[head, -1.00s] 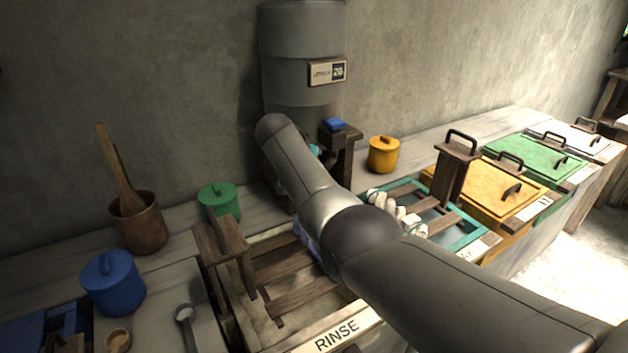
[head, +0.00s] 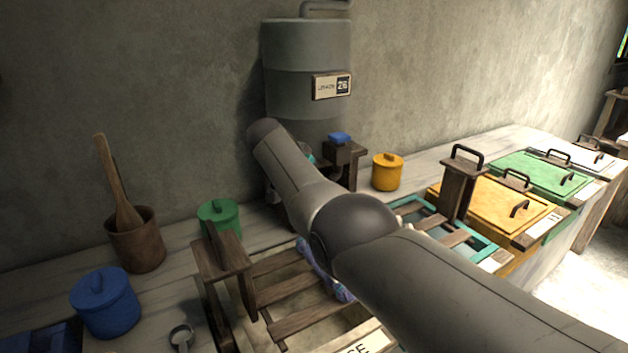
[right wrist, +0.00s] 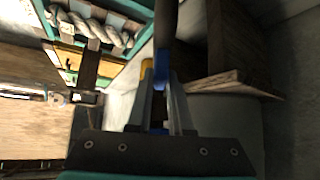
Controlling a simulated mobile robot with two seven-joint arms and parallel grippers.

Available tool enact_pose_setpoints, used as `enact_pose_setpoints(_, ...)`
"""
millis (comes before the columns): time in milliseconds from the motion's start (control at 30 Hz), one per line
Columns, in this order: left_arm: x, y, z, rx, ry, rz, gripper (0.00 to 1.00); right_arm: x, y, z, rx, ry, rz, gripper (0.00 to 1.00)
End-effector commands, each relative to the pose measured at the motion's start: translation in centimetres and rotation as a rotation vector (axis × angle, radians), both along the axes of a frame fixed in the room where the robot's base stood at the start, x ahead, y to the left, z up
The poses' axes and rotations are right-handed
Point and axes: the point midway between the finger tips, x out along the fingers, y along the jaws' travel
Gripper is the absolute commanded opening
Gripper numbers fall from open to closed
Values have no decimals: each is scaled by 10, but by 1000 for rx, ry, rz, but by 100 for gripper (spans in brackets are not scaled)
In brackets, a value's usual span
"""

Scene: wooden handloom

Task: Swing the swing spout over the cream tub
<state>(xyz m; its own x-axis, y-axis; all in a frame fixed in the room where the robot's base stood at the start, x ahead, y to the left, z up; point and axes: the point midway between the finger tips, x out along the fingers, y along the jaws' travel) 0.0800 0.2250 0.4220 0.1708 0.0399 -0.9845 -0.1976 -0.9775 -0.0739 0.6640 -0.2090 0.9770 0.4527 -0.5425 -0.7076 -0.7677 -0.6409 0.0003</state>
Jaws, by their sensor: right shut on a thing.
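My right arm crosses the head view from the lower right to the grey tank, and its forearm hides my right gripper there. In the right wrist view my right gripper (right wrist: 160,108) is shut on a blue part at the lower end of a dark bar, which looks like the swing spout (right wrist: 166,25). The spout's outlet is hidden in the head view. The pale, slatted rinse tub (head: 366,344), which seems to be the cream tub, stands in front of the tank. A purple-blue skein (head: 341,291) lies across it, partly behind my arm. My left gripper is not in view.
The grey tank (head: 307,70) stands against the wall, with a blue-topped wooden post (head: 341,152) beside it. A teal tub (head: 480,243), a yellow-lidded tub (head: 495,199) and a green-lidded tub (head: 540,172) run off right. Blue (head: 106,303), green (head: 218,219) and yellow pots (head: 387,172) stand around.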

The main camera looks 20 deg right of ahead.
Motion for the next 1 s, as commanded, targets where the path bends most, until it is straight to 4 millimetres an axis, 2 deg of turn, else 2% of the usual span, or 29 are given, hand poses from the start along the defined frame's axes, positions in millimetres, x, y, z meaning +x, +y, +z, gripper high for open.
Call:
enact_pose_setpoints(33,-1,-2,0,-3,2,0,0,1,0,2,1,-6,1,0)
enact_pose_setpoints(67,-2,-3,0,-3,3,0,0,1,0,2,1,-6,1,22)
enact_pose_setpoints(300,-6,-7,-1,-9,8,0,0,1,0,1,0,-3,1,49)
enact_pose_setpoints(700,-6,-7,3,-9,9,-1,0,-1,3,4,0,-1,2,49)
enact_pose_setpoints(1000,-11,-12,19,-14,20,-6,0,-12,16,22,1,-4,4,49)
